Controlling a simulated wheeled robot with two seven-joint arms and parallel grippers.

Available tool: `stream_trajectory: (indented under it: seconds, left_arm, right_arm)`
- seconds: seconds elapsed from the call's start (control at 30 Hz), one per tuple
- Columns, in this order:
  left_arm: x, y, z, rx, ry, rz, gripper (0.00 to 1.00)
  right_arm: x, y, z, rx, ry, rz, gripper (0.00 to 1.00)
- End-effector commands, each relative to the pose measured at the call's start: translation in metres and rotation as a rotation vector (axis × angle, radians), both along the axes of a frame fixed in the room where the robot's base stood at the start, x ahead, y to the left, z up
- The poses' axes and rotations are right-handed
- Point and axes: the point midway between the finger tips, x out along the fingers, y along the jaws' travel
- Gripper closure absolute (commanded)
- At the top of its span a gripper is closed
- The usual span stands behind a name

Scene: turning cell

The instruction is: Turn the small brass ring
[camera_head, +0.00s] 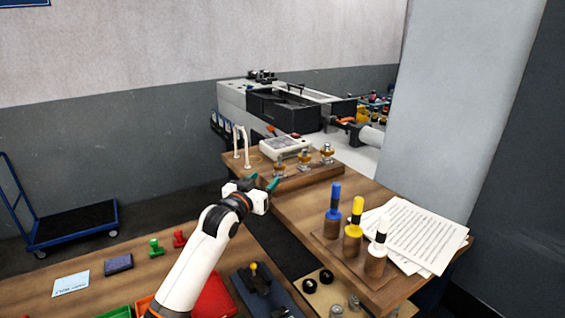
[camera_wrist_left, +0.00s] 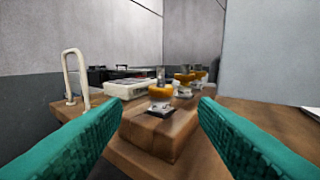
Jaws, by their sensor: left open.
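Three brass-coloured ring fittings stand in a row on a raised wooden block (camera_wrist_left: 150,138). The nearest fitting (camera_head: 280,168) also shows in the left wrist view (camera_wrist_left: 160,93), with an amber ring on a pale square base. The middle (camera_head: 304,158) and far (camera_head: 327,151) fittings stand behind it. I cannot tell by size which is the small brass ring. My left gripper (camera_head: 266,182) has teal fingers spread apart and empty, just in front of the nearest fitting and not touching it. In the left wrist view, that fitting appears between the fingers (camera_wrist_left: 160,122). My right gripper is not in view.
A white hooked rail (camera_wrist_left: 73,75) and a pale control box (camera_head: 286,146) stand beside the fittings. A grey pillar (camera_head: 450,100) rises behind.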

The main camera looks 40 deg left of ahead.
Motion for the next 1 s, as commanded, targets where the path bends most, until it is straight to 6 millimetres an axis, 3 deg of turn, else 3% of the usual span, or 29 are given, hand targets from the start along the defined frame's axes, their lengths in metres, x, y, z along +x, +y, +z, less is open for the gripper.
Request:
stream_trajectory:
  seconds: [0.1,0.2,0.5,0.7,1.0]
  left_arm:
    - [0.021,0.006,0.005,0.000,0.000,0.000,0.46]
    - [0.040,0.012,0.005,-0.001,0.000,0.000,0.46]
    - [0.085,0.026,0.003,0.001,0.000,-0.001,0.46]
    - [0.099,0.030,0.001,0.001,0.000,-0.001,0.46]
    - [0.101,0.030,0.001,0.002,0.000,-0.001,0.46]
  right_arm:
    - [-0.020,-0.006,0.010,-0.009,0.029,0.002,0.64]
    - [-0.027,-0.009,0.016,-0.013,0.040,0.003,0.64]
    - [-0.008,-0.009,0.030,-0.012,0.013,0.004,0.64]
    - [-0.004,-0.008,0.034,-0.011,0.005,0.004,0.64]
    - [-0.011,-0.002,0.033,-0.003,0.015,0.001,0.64]
